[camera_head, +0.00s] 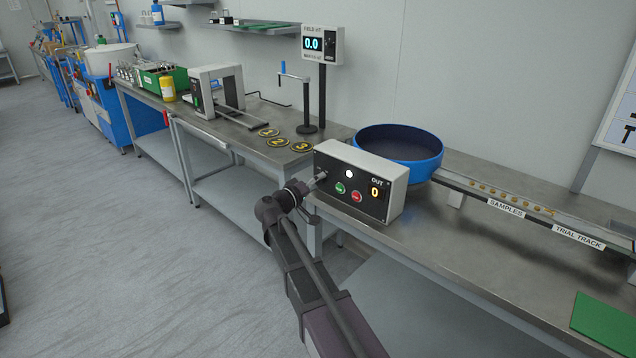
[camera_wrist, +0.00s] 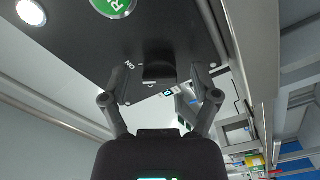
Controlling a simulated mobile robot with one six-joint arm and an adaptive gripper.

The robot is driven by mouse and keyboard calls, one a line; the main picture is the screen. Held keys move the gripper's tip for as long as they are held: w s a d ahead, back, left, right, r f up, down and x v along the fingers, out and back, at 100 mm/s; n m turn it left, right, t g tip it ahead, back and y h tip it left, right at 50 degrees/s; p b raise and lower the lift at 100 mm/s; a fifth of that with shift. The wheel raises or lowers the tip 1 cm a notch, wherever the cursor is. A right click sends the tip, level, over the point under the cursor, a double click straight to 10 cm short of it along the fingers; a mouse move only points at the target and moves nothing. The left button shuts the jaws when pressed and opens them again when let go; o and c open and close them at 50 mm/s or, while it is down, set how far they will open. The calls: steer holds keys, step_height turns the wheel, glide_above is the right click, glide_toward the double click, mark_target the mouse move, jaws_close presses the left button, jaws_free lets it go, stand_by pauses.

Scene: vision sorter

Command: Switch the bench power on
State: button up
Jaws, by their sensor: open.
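A grey control box (camera_head: 395,174) with a black front panel stands on the bench. It has a lit white lamp (camera_head: 349,173), a green button (camera_head: 339,188), a red button (camera_head: 356,196) and an orange "0" display (camera_head: 376,191) marked OUT. My gripper (camera_head: 320,178) is at the panel's left end. In the wrist view, a black knob (camera_wrist: 158,62) stands out from the panel beside an "ON" label. My gripper (camera_wrist: 160,82) is open, with one finger on each side of the knob, apparently apart from it. The wrist view also shows the green button (camera_wrist: 113,5) and lamp (camera_wrist: 31,12).
A blue bowl (camera_head: 400,155) sits behind the box, and a sample track (camera_head: 510,205) runs right. Numbered yellow-and-black discs (camera_head: 278,142) lie to the left. A display on a post (camera_head: 322,45) reads 0.0. The floor in front of the bench (camera_head: 150,240) is clear.

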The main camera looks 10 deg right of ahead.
steer(key=v, duration=1.1)
steer(key=shift+s+a, duration=0.15)
steer(key=shift+a, duration=0.05)
steer(key=s+d+f+m+g+y, duration=0.1)
steer(key=s+d+f+g+y, duration=0.4)
steer(key=s+d+f, duration=0.45)
steer(key=s+f+g+y, duration=0.6)
steer(key=s+f+y, duration=0.3)
steer(key=s, duration=0.3)
step_height(320, 180, up, 18)
steer(key=p, duration=1.8)
steer(key=shift+y, duration=0.3)
steer(key=shift+w+d, duration=0.1)
steer(key=shift+d, duration=0.1)
